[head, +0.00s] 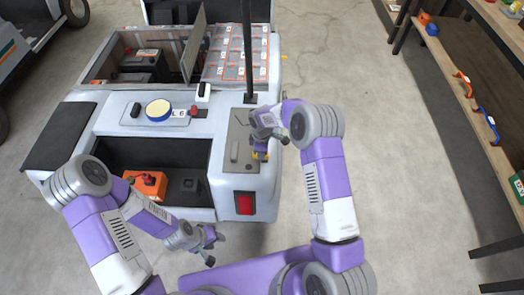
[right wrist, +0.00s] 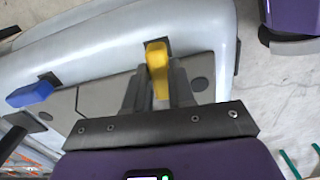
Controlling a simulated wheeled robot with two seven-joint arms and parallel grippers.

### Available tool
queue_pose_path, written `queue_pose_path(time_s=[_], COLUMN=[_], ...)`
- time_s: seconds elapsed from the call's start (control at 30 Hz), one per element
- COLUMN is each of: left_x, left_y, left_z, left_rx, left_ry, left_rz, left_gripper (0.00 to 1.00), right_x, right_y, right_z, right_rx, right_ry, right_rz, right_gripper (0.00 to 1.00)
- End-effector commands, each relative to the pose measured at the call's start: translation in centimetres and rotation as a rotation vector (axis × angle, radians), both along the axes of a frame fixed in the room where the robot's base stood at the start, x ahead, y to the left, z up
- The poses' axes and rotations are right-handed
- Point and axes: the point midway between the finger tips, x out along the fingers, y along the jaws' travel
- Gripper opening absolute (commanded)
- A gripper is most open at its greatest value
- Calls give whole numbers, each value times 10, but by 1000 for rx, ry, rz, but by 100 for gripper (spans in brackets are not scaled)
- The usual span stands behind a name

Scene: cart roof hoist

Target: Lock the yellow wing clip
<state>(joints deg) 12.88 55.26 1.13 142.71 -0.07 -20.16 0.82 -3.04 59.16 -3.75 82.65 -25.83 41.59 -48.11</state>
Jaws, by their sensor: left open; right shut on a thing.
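The yellow wing clip (right wrist: 157,62) stands between the two fingers of my right gripper (right wrist: 157,88) in the right wrist view, and the jaws are shut on it. Its far end shows past the fingertips, beside a dark bracket at the edge of the pale cart body. In the head view my right gripper (head: 261,151) is low over the grey plate (head: 236,134) at the cart's right rear corner, with only a bit of yellow visible. My left gripper (head: 208,240) is open and empty in front of the cart's rear edge, away from the clip.
A blue clip (right wrist: 30,93) is at the left in the right wrist view. A black upright pole (head: 248,50) rises near my right gripper. An orange battery (head: 147,185) sits in the open rear bay. Shelving (head: 450,75) stands at right, with clear floor between.

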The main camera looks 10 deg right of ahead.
Motion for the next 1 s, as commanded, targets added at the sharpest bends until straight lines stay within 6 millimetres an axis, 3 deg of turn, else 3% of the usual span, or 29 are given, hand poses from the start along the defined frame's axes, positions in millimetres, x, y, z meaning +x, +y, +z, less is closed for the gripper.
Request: queue_pose_path(time_s=[0.77,0.8,0.93,1.0], left_x=[0,0,0,0], left_y=[0,0,0,0], left_z=[1,1,1,1], left_rx=[0,0,0,0], left_ry=[0,0,0,0], left_rz=[0,0,0,0], left_gripper=[43,43,43,43], right_x=[-2,-2,-2,-1], right_y=[0,0,0,0], right_z=[0,0,0,0], right_rx=[-2,-2,-2,-1], right_ry=[2,2,2,1], right_rz=[103,103,101,101], right_gripper=[0,28,48,49])
